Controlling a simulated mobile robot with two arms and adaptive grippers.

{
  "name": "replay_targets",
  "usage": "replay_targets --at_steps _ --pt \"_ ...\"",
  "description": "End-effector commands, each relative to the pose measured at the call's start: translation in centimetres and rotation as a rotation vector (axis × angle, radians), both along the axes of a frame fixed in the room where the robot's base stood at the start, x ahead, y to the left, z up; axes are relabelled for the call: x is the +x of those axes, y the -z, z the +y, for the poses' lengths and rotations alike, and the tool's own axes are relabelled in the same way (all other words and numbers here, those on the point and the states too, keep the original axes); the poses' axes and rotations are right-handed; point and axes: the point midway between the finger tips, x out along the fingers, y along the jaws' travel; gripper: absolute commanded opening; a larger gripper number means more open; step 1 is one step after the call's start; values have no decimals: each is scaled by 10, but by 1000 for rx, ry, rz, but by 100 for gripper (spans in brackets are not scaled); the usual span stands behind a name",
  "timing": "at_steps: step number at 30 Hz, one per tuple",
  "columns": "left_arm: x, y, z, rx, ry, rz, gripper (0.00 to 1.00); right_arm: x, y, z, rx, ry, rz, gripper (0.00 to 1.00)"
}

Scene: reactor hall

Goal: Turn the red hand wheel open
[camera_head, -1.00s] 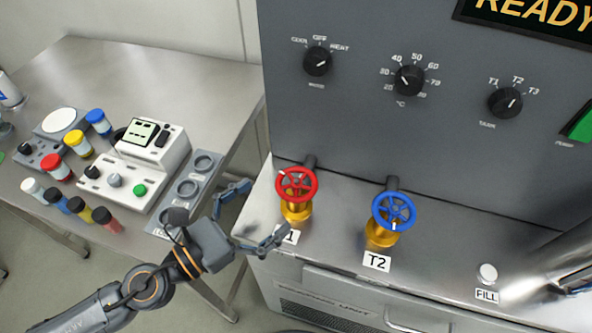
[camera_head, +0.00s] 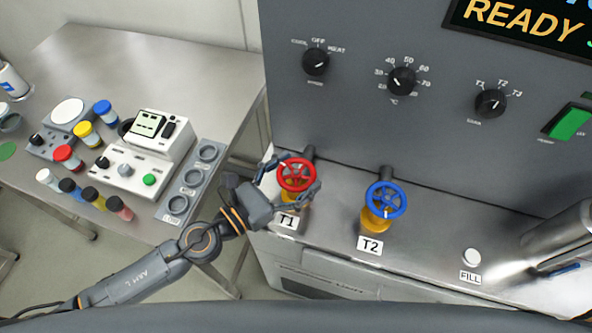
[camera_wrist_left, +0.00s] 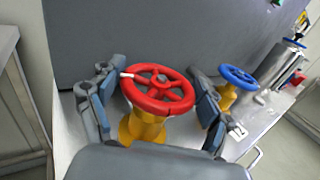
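The red hand wheel (camera_head: 297,174) sits on a brass valve above the label T1 (camera_head: 288,221) on the steel ledge. In the left wrist view the red wheel (camera_wrist_left: 158,88) is in the middle, with a white mark on its left rim. My left gripper (camera_head: 288,180) is open, with one finger on each side of the wheel. In the left wrist view its fingers (camera_wrist_left: 150,78) stand apart; a gap shows on the left, while contact on the right cannot be told. My right gripper is not in view.
A blue hand wheel (camera_head: 386,199) stands close to the right, above label T2 (camera_head: 369,245). The grey control panel (camera_head: 350,120) rises right behind the wheels. A bench (camera_head: 200,75) with jars is left.

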Motion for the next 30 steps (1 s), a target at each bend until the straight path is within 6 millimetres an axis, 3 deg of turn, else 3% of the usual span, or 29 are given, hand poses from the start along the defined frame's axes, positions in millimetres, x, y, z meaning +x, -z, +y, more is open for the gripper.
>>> replay_targets --at_steps 1,3,4,8,15,29,30 --pt "0 0 0 0 0 0 59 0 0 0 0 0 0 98" --pt "0 0 0 0 0 0 45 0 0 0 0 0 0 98" --pt "0 0 0 0 0 0 43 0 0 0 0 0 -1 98" --pt "0 -1 0 -2 -9 1 43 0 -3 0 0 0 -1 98" --pt "-1 -4 -1 -6 -184 5 43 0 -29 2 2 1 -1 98" --pt "0 -1 0 0 -274 -1 43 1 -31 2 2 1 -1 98" --pt "0 -1 0 0 -274 -1 80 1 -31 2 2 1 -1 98"
